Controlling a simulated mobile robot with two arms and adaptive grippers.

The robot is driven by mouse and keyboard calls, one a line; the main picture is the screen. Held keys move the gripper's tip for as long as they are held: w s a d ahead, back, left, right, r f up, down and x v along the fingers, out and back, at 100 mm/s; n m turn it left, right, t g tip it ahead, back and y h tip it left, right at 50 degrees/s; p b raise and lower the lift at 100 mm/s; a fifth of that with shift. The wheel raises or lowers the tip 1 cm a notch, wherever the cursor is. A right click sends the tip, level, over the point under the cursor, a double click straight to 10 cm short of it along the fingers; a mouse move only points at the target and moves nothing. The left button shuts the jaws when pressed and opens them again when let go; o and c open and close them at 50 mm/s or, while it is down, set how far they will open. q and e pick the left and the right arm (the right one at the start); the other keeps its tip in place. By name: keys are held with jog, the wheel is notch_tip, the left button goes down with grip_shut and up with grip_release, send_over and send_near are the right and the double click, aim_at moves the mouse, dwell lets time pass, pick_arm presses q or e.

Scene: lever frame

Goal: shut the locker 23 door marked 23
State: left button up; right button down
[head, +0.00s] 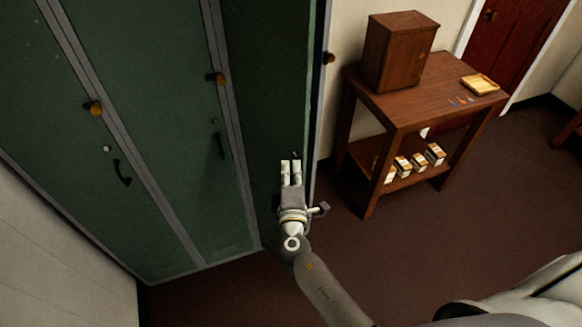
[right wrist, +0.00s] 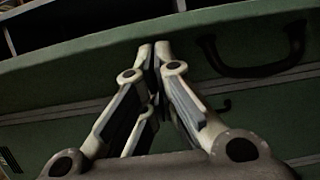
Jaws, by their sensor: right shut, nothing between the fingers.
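A row of green lockers with grey frames stands at the left of the head view. The rightmost green door (head: 268,85) has a brass knob (head: 328,58) at its right edge and seems to stand ajar; no number 23 is readable. My right gripper (head: 291,165) is shut and empty in front of this door's lower part. In the right wrist view, the shut fingertips (right wrist: 154,48) are close to a green panel with a black handle (right wrist: 250,55); contact cannot be told. A dark gap shows beyond the panel's upper edge. My left gripper is not in view.
Two other locker doors (head: 75,110) (head: 175,110) look closed, with knobs and black handles. A wooden table (head: 430,100) at the right bears a small cabinet (head: 400,50) and a yellow tray (head: 480,84), with several boxes below. The dark red floor (head: 440,240) before it is clear.

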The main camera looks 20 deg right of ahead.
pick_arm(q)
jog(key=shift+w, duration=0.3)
pick_arm(e)
jog(key=shift+d, duration=0.1)
